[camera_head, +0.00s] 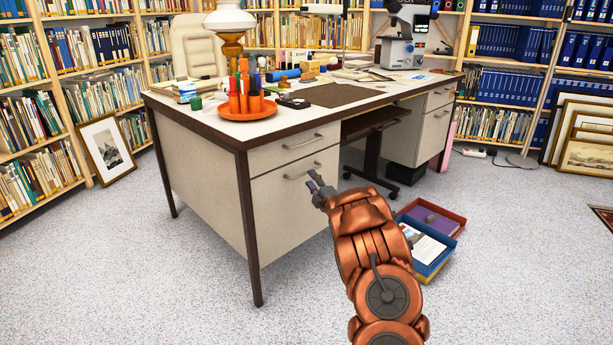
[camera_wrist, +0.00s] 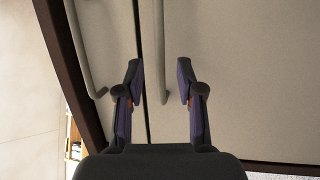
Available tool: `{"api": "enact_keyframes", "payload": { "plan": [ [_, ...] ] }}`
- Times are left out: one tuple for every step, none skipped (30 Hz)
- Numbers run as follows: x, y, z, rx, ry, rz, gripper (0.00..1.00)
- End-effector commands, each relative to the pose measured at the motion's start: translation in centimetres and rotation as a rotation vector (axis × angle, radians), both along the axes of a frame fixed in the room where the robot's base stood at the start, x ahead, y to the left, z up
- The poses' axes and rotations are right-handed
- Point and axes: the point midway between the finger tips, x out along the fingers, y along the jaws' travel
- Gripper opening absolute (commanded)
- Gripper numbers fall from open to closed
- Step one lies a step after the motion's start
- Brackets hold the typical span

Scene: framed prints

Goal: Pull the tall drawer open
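The desk's left pedestal has a shallow upper drawer (camera_head: 280,150) and a tall drawer (camera_head: 285,205) below it; both look shut. The tall drawer's bar handle (camera_head: 300,172) is near its top edge. My gripper (camera_head: 316,182) is at the right end of that handle. In the wrist view my gripper (camera_wrist: 160,75) is open, and the tall drawer's handle (camera_wrist: 161,45) appears between the two fingers with gaps on both sides. The upper drawer's handle (camera_wrist: 82,50) lies left of the fingers there, beyond the dark seam. Exact depth to the handle cannot be told.
The right pedestal has drawers (camera_head: 432,130) too. A blue box (camera_head: 432,262) and a red box (camera_head: 452,219) lie on the floor right of my arm. An orange tray (camera_head: 236,110) holds items on the desktop. The floor in front of the left pedestal is clear.

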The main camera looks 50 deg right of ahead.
Motion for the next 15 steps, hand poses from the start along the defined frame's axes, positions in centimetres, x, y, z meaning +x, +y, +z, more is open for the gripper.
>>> {"api": "enact_keyframes", "payload": {
  "plan": [
    [0.6,-0.2,-0.1,-0.002,-0.002,0.001,0.37],
    [0.9,-0.3,0.0,-0.002,-0.002,0.002,0.37],
    [1.3,-0.4,0.1,-0.002,-0.003,0.002,0.37],
    [1.6,-0.5,0.1,-0.002,-0.003,0.003,0.37],
    [1.9,-0.5,0.1,-0.001,-0.002,0.002,0.37],
    [2.3,-0.7,0.2,0.000,-0.001,0.001,0.37],
    [2.5,-0.8,0.2,0.001,0.000,0.000,0.37],
    [2.8,-0.9,0.3,0.001,0.001,0.000,0.37],
    [3.1,-1.0,0.4,0.000,-0.001,0.001,0.37],
    [3.4,-1.1,0.5,0.000,-0.001,0.001,0.37],
    [3.6,-1.1,0.5,0.000,-0.002,0.002,0.37],
    [3.8,-1.2,0.5,0.000,-0.001,0.001,0.37],
    [4.0,-1.3,0.6,0.001,0.000,0.001,0.37],
    [4.1,-1.4,0.6,0.000,0.001,0.000,0.37],
    [4.3,-1.5,0.6,0.001,0.002,-0.001,0.37]
  ]
}}
